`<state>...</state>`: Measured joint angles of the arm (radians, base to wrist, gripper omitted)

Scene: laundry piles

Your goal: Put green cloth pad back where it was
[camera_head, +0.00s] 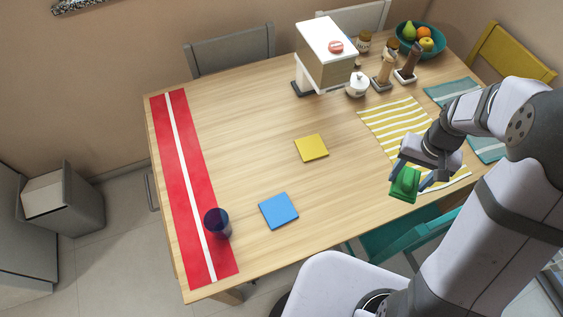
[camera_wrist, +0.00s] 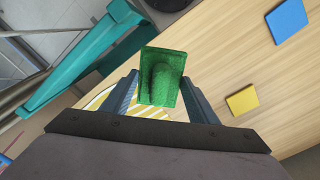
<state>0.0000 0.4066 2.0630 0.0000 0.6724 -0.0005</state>
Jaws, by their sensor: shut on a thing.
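The green cloth pad (camera_head: 404,185) is held in my gripper (camera_head: 409,180), above the front edge of the yellow-and-white striped cloth at the table's right side. In the wrist view the green pad (camera_wrist: 162,78) sits between the two fingers of my gripper (camera_wrist: 163,92), with a raised fold in its middle. The jaws are shut on it. A yellow pad (camera_head: 312,148) and a blue pad (camera_head: 278,210) lie flat on the table to the left. They also show in the wrist view, the blue pad (camera_wrist: 287,20) above the yellow pad (camera_wrist: 242,100).
A red runner (camera_head: 186,150) with a white stripe lies at the left, with a dark blue cup (camera_head: 217,223) on it. The striped cloth (camera_head: 397,119) lies under my arm. A dispenser box (camera_head: 325,60), jars and a fruit bowl (camera_head: 421,40) stand at the back.

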